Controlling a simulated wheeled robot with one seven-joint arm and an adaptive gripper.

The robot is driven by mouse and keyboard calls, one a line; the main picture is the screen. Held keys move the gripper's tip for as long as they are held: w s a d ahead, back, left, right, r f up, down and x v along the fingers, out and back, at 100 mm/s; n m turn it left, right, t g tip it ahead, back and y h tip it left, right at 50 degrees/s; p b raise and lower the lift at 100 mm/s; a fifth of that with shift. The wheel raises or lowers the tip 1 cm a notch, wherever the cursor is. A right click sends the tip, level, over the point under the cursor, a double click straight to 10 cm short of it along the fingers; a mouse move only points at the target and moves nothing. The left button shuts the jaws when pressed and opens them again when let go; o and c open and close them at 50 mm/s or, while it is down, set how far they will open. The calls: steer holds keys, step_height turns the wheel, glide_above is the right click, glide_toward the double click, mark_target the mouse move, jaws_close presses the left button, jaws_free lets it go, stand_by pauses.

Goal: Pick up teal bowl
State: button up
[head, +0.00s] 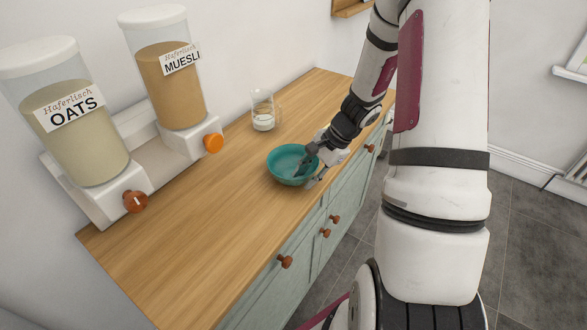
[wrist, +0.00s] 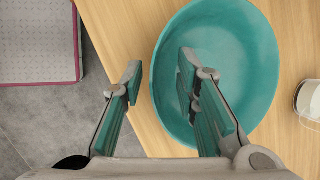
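A teal bowl (head: 284,167) stands upright on the wooden counter, near its front edge, in the head view. In the wrist view the bowl (wrist: 235,50) fills the middle right. My gripper (head: 312,175) is at the bowl's right rim. In the wrist view my gripper (wrist: 158,80) is open: one finger is over the inside of the bowl, the other is outside it, with the left rim between them. Whether either finger touches the bowl is not clear. Nothing is held.
A glass mug (head: 263,112) with white contents stands behind the bowl. The oats dispenser (head: 75,130) and muesli dispenser (head: 172,85) stand at the left on a white stand. The counter (head: 190,220) is clear at the front left. Green drawers (head: 300,250) with knobs lie below.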

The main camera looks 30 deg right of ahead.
jaws_close()
steer(key=shift+r, duration=0.1)
